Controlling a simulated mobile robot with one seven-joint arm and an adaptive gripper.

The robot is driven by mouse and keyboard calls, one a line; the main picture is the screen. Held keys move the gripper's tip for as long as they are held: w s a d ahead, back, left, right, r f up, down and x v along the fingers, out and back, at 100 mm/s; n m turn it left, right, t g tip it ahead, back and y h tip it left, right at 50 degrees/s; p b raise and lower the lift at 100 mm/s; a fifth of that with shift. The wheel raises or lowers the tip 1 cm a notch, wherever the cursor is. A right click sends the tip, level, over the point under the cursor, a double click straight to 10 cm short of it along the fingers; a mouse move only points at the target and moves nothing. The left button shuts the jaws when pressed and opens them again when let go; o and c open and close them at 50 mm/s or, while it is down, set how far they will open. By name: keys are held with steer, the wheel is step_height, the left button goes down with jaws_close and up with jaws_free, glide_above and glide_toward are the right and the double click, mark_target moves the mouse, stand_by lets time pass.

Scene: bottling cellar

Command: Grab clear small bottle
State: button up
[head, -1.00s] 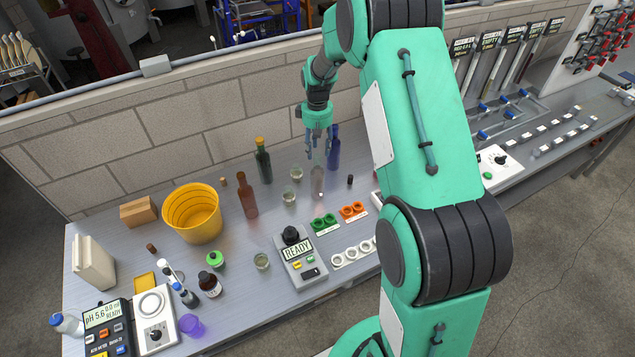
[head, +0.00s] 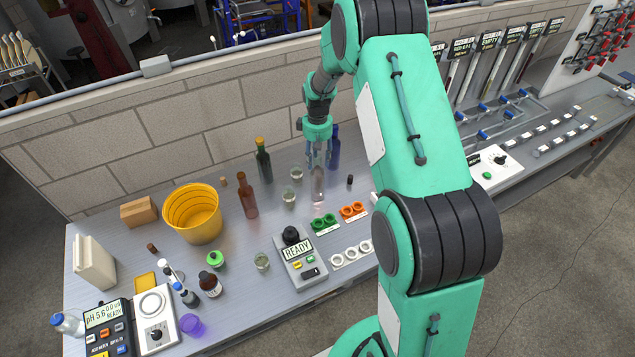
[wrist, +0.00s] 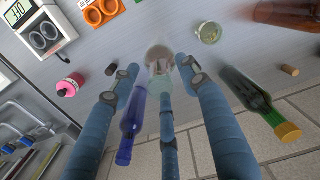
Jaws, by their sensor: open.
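The clear small bottle (head: 318,186) stands upright on the grey bench, directly below my gripper. In the wrist view the clear bottle (wrist: 160,62) lies between the fingertips, its far part blurred. My gripper (head: 318,160) points down with its fingers around the bottle's upper part; in the wrist view the fingers (wrist: 158,75) are spread on either side of it. They are open, and I cannot tell whether any finger touches the glass.
A blue bottle (head: 335,150) stands close behind my gripper.

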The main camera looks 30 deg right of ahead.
jaws_close()
steer(key=shift+r, duration=0.25)
stand_by(0.4)
steer(key=s+a+r, duration=0.2)
steer(key=s, duration=0.5)
steer(key=s+a+r+b, duration=0.1)
steer(key=s+r, duration=0.1)
steer(key=s, duration=0.6)
steer(key=shift+s+a+r, duration=0.25)
steer(key=shift+a+r, duration=0.05)
steer(key=shift+a, duration=0.05)
stand_by(0.7)
